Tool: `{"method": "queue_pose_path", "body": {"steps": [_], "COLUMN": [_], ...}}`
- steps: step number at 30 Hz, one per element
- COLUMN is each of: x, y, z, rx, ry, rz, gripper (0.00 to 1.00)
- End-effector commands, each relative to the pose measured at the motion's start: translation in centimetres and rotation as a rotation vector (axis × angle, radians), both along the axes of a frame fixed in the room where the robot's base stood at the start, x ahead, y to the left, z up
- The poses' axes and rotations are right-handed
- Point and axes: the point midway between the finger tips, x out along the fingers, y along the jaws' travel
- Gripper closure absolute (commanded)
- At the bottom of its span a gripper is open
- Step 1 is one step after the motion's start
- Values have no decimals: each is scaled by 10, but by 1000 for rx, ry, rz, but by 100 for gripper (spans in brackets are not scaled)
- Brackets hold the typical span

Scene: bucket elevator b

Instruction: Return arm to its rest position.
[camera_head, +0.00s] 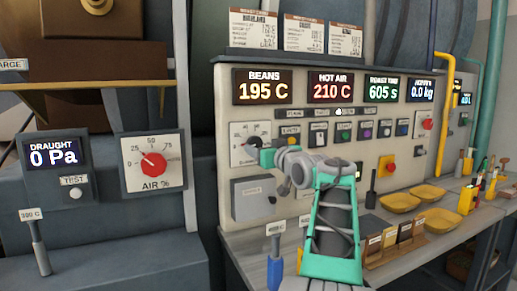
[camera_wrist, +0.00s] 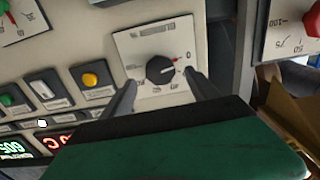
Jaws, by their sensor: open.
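My arm (camera_head: 335,225), grey with teal-green covers, reaches up and left from the front of the control panel. My gripper (camera_head: 258,148) is at a small dial plate with a black knob (camera_head: 255,141) on the panel's left side. In the wrist view my gripper (camera_wrist: 160,82) is open, its two dark fingers on either side of the black knob (camera_wrist: 160,69). The knob's red pointer is near the 0 mark. I cannot tell whether the fingers touch the plate. The arm hides part of the panel's lower middle.
Lit displays read BEANS 195 C (camera_head: 263,86) and HOT AIR 210 C (camera_head: 338,86). The red AIR dial (camera_head: 153,164) is to the left. Yellow bowls (camera_head: 400,202), a sample rack (camera_head: 395,240) and a blue-handled tool (camera_head: 275,272) are on the counter (camera_head: 245,245).

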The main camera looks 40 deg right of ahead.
Motion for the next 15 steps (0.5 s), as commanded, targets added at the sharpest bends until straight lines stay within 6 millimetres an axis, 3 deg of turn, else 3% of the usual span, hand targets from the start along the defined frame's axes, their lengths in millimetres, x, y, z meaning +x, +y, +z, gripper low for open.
{"method": "queue_pose_path", "body": {"steps": [3,6,15], "x": [-22,-30,-31], "y": [5,8,9], "z": [-1,-1,0], "rx": [-1,0,0], "ry": [-1,0,0], "rz": [-2,-1,0], "gripper": [31,31,31]}}
